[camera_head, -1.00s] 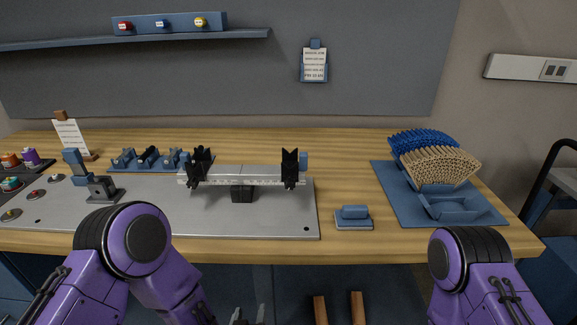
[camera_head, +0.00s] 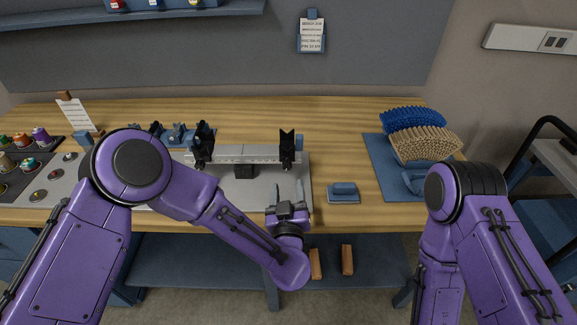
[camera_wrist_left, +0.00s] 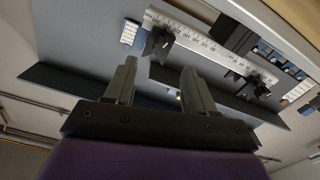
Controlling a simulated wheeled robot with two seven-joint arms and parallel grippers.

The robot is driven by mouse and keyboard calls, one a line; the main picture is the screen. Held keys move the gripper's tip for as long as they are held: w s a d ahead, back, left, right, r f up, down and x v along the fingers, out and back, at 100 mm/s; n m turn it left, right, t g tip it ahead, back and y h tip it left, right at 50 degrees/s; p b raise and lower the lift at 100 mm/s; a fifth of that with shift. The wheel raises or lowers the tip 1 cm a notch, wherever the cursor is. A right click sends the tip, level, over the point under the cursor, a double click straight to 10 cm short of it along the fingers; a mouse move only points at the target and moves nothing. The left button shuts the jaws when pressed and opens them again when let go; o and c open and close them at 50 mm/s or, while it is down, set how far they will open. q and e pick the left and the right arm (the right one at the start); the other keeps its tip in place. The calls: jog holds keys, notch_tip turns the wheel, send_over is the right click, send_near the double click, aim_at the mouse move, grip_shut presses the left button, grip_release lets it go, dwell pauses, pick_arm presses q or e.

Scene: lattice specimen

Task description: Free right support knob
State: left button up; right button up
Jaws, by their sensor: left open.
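My left gripper (camera_head: 285,193) is open and empty in front of and below the right support, fingers pointing at the bench back, apart from the knob. In the left wrist view the rail (camera_wrist_left: 205,40) crosses beyond the open fingers (camera_wrist_left: 157,85), with dark knobbed supports on it; I cannot tell which is the right one. My right gripper is out of view.
The left support (camera_head: 201,145) stands at the rail's other end, with a dark block (camera_head: 244,171) under the rail. A blue block (camera_head: 343,192) lies right of the grey plate. Brushes (camera_head: 425,142) stand on a blue mat (camera_head: 378,165).

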aim_at(287, 168)
pick_arm(q)
jog(key=w+p, duration=0.1)
jog(key=w, duration=0.5)
jog(key=shift+w+a+f, duration=0.1)
jog(key=shift+w, duration=0.25)
jog(key=shift+s, duration=0.1)
grip_shut()
